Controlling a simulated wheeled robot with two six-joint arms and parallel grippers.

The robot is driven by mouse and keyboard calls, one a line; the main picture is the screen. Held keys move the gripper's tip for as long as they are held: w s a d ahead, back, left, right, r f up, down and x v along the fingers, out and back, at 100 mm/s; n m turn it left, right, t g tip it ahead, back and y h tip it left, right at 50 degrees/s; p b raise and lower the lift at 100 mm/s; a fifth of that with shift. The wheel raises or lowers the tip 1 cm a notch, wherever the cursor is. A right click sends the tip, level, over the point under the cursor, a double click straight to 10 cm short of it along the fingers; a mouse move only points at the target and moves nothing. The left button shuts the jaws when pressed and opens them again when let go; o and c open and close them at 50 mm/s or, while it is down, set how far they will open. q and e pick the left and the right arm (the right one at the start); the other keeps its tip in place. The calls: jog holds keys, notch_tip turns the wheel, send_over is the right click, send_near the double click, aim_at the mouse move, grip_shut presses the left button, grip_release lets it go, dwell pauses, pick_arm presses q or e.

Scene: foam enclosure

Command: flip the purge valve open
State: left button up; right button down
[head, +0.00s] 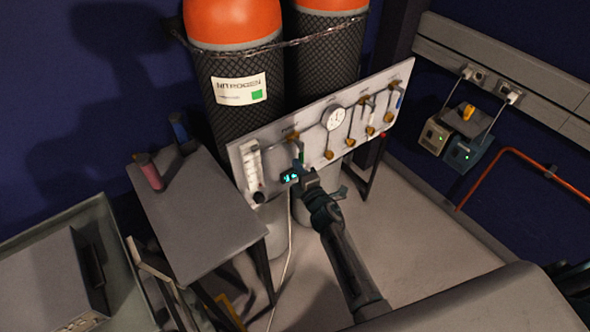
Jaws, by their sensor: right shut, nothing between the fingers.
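A pale valve panel (290,147) stands in front of the gas cylinders. It carries a flow tube (252,168) at its left end, a round gauge (333,118) and several brass-coloured valves with thin levers. The labels are too small to read, so I cannot tell for sure which is the purge valve. A green-and-white lever (301,151) hangs near the left part of the panel. My right gripper (297,166) is shut and empty, right by this lever's lower end; I cannot tell whether they touch. The gripper hides the panel behind it. My left gripper is out of view.
Two orange-topped cylinders, one marked nitrogen (236,90), stand behind the panel. A grey table (205,225) with small red and blue items is at left. Boxes (465,150) and an orange pipe (518,155) are on the right wall. Floor right of my arm is clear.

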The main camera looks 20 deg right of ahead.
dwell(0.3)
jog(key=shift+w+d+f+n+b, duration=0.1)
jog(key=shift+d+f+n+b, duration=0.1)
jog(key=shift+n+b, duration=0.35)
jog(key=shift+b, duration=0.3)
